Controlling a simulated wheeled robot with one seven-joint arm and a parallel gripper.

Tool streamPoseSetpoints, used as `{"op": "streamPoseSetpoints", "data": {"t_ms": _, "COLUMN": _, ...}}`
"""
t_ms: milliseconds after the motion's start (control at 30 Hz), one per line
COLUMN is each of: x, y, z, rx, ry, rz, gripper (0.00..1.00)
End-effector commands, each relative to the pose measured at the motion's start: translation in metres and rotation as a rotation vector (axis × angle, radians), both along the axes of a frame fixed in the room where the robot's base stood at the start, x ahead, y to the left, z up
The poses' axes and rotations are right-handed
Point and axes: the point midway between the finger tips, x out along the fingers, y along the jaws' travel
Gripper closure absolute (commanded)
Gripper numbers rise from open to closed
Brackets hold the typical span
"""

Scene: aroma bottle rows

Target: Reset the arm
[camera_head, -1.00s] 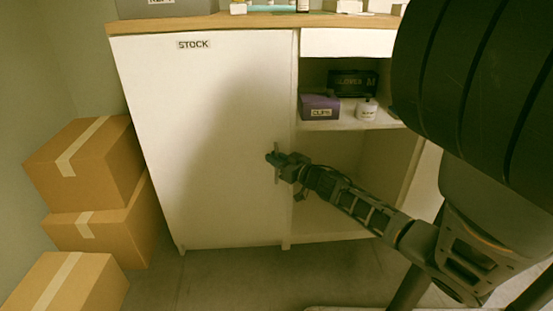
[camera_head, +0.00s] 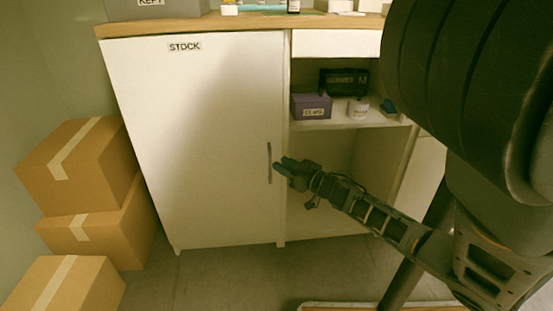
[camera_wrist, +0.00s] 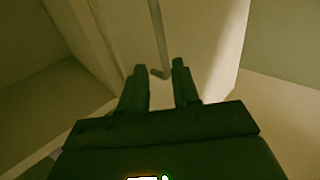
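My gripper (camera_head: 281,166) is in front of the white cabinet, close to the right edge of its closed STOCK door (camera_head: 205,140). The thin dark vertical door handle (camera_head: 269,163) is just left of my fingertips in the head view, with a small gap. In the wrist view my gripper (camera_wrist: 160,75) has its two fingers apart with nothing held between them. The lower end of the handle (camera_wrist: 158,45) shows beyond the fingertips there.
Stacked cardboard boxes (camera_head: 80,165) stand left of the cabinet. Open shelves right of the door hold a purple box (camera_head: 311,107), a black box (camera_head: 344,82) and a white jar (camera_head: 358,108). The wooden top (camera_head: 240,23) carries several items.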

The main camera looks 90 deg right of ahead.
Motion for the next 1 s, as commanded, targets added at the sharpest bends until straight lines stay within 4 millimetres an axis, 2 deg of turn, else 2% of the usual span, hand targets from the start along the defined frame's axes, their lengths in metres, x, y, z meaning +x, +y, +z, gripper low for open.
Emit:
{"op": "streamPoseSetpoints", "data": {"t_ms": 233, "x": -0.011, "y": 0.011, "z": 0.000, "rx": -0.001, "ry": 0.000, "rz": 0.004, "gripper": 0.69}}
{"op": "streamPoseSetpoints", "data": {"t_ms": 867, "x": -0.009, "y": 0.013, "z": 0.000, "rx": -0.003, "ry": 0.001, "rz": 0.010, "gripper": 0.69}}
{"op": "streamPoseSetpoints", "data": {"t_ms": 967, "x": -0.003, "y": 0.026, "z": 0.003, "rx": -0.020, "ry": 0.025, "rz": 0.043, "gripper": 0.69}}
{"op": "streamPoseSetpoints", "data": {"t_ms": 1000, "x": 0.002, "y": 0.037, "z": 0.004, "rx": -0.034, "ry": 0.044, "rz": 0.070, "gripper": 0.69}}
